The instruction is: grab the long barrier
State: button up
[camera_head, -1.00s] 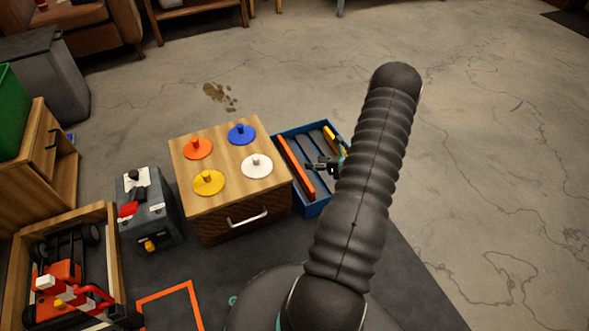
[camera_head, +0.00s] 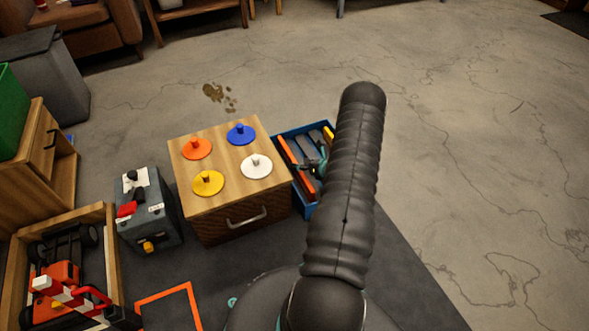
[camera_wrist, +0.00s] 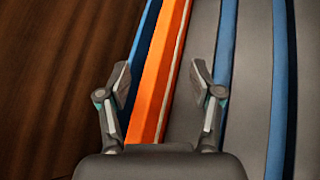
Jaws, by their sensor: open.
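A long orange bar (camera_head: 287,149), which looks like the long barrier, lies along the left side of a blue tray (camera_head: 298,128). In the wrist view the orange bar (camera_wrist: 166,60) runs lengthwise between the fingers, with a pale strip along its right edge. My gripper (camera_wrist: 160,85) is open, one finger on each side of the bar, with nothing held. I cannot tell how high the fingertips are. In the head view my gripper (camera_head: 312,168) is at the tray, and my arm hides the tray's right part.
A wooden cabinet (camera_head: 212,215) with four colored knobbed discs stands left of the tray. A wooden crate (camera_head: 112,250) holds a racecar and a red-and-white striped bar (camera_head: 75,298). Open floor lies right.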

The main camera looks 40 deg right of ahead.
jog(key=shift+x, duration=1.85)
grip_shut()
